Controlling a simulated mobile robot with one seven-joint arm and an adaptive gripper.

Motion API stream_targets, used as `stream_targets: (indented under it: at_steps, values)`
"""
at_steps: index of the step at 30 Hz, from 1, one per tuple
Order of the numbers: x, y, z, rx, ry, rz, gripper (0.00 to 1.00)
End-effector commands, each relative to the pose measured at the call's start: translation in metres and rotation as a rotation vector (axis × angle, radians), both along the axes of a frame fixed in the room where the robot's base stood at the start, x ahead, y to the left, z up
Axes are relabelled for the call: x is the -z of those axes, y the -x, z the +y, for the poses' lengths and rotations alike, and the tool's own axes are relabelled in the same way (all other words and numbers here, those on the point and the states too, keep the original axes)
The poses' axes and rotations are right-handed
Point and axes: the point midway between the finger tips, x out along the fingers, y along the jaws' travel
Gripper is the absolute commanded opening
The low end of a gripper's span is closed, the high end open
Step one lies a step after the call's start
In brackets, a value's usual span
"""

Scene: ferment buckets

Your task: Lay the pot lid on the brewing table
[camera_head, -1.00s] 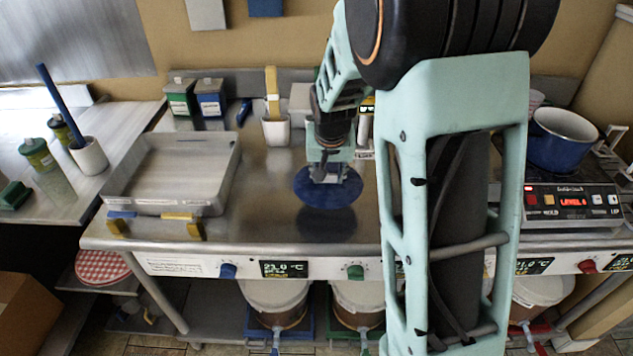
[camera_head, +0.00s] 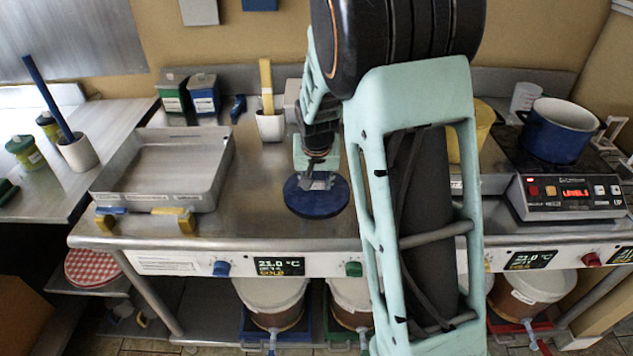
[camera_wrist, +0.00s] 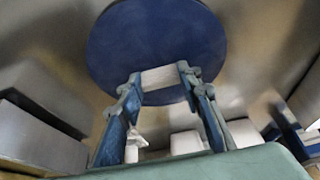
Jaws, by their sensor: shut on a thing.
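The pot lid is a round dark blue disc (camera_head: 316,202), held level at the middle of the brewing table. My gripper (camera_head: 318,182) points down and is shut on the lid's pale knob. In the wrist view the lid (camera_wrist: 155,45) fills the upper middle, with the knob between the fingertips of my gripper (camera_wrist: 160,80). The brewing table (camera_head: 250,215) is a steel top with dials and displays along its front. The lid is at or just above the steel; I cannot tell whether it touches.
A steel tray (camera_head: 165,172) stands left of the lid. A white cup with a wooden paddle (camera_head: 270,125) and green and blue boxes (camera_head: 190,95) stand behind. A blue pot (camera_head: 560,130) sits on a hotplate at right. Bare steel surrounds the lid.

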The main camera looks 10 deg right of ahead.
Motion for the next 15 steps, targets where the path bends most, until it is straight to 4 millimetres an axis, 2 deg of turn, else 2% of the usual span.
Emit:
stream_targets:
  at_steps: [1,5,15]
  values:
    - [0.0015,0.0000,0.0000,0.000,0.000,0.000,0.35]
    - [0.0011,0.0002,-0.0001,0.000,0.000,0.001,0.49]
    - [-0.0016,0.0001,-0.0001,0.000,0.000,0.000,0.50]
